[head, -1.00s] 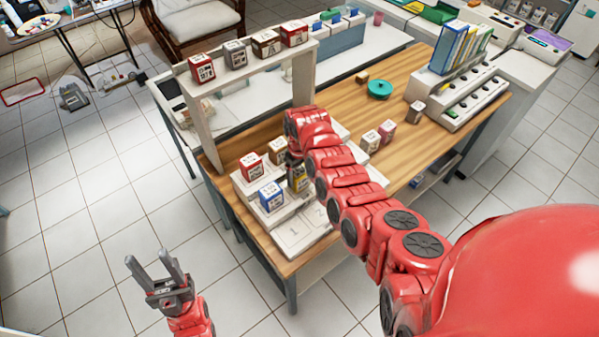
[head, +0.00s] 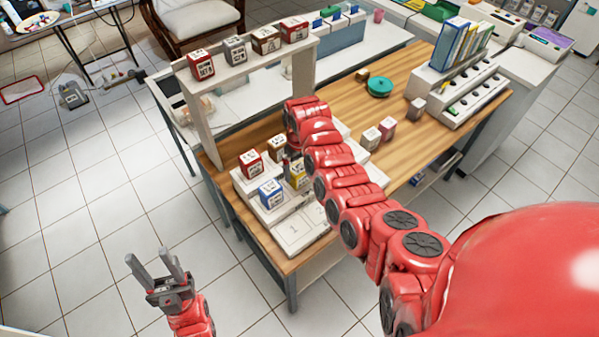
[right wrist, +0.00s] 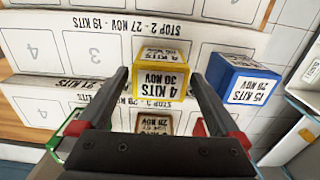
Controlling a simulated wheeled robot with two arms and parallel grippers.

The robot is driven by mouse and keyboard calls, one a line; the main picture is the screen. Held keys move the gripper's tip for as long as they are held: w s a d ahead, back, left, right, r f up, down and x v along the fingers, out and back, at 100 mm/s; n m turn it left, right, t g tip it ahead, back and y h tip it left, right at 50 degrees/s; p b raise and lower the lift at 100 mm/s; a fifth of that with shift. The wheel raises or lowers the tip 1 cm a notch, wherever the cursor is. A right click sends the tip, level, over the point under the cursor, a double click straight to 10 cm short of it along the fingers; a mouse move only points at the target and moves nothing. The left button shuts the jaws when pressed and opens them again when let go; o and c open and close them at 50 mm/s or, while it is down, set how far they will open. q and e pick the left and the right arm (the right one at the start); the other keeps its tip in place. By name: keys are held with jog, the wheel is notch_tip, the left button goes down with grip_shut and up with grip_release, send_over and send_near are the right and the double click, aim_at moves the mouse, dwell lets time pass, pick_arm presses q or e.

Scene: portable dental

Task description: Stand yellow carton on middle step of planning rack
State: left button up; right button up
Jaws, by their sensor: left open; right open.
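The yellow carton (head: 298,174) stands upright on the middle step of the white planning rack (head: 303,236), beside the blue carton (head: 271,193). In the right wrist view, the yellow carton (right wrist: 161,75) shows its labelled faces, with the blue carton (right wrist: 242,82) to its right. My right gripper (right wrist: 158,78) is open, its fingers on either side of the yellow carton with gaps between. In the head view my right arm partly hides this gripper and the carton. My left gripper (head: 158,262) is open and empty, away from the table over the floor.
A red carton (head: 251,163) and a brown carton (head: 277,147) stand on the rack's top step. A raised shelf (head: 215,108) with several cartons stands behind. Two cartons, one white-topped (head: 371,138) and one pink (head: 387,127), stand right of my arm.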

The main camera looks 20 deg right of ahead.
aim_at(300, 168)
notch_tip(300, 168, up, 5)
jog(key=shift+f+b, duration=0.1)
jog(key=shift+b, duration=0.75)
notch_tip(300, 168, up, 4)
jog(key=shift+r+p, duration=0.25)
jog(key=shift+p, duration=0.4)
jog(key=shift+r, duration=0.45)
jog(key=shift+s+d, duration=0.1)
